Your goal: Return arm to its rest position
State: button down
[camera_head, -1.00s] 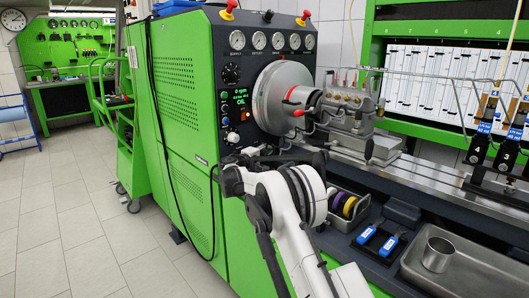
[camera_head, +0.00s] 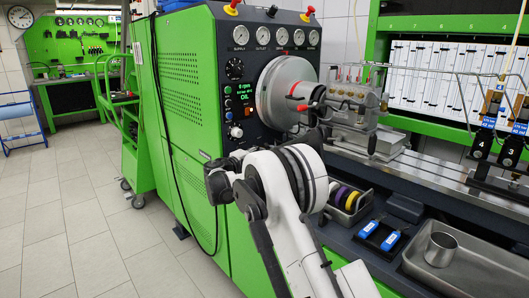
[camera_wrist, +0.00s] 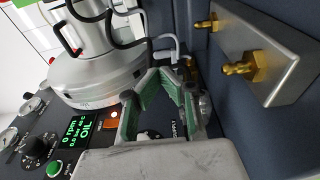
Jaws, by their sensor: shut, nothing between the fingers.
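My white and black arm (camera_head: 292,190) is folded in front of the green pump testbench (camera_head: 190,110) in the head view. In the wrist view my gripper (camera_wrist: 160,76) has green-padded fingers that meet at the tips, with nothing between them. It is close to the bench's dark control panel, near the round metal drive housing (camera_wrist: 92,75) and the lit OIL display (camera_wrist: 77,132). In the head view I cannot clearly tell the gripper from the dark parts behind the arm.
A plate with brass fittings (camera_wrist: 243,70) is right of the gripper in the wrist view. A tray with coloured rings (camera_head: 345,203), blue-labelled items (camera_head: 390,241) and a metal cup (camera_head: 439,249) lie right of the arm. Open floor (camera_head: 90,220) is on the left.

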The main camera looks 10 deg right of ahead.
jog(key=s+d+r+m+g+y+p, duration=0.1)
jog(key=s+d+r+y, duration=0.2)
jog(key=s, duration=0.6)
jog(key=s+d+r+m+g+y+p, duration=0.1)
jog(key=s+d+r+g, duration=0.15)
jog(key=s+r, duration=0.45)
jog(key=s+d+r+m+y+p, duration=0.1)
jog(key=s+d+r+m+y, duration=0.2)
jog(key=s, duration=0.7)
jog(key=s+a+f+m+y+p, duration=0.1)
jog(key=s+f+y, duration=0.1)
jog(key=s, duration=1)
jog(key=s+a+f+m+y+p, duration=0.1)
jog(key=s+a+f+y, duration=0.1)
jog(key=s, duration=1)
jog(key=s+a+f+m+y+p, duration=0.1)
jog(key=s+f+y, duration=0.1)
jog(key=s, duration=0.9)
jog(key=shift+s+a+f+g+y+p, duration=0.25)
jog(key=shift+s+f+g+y+p, duration=0.05)
jog(key=shift+s+f+g+y, duration=0.15)
jog(key=shift+w, duration=0.1)
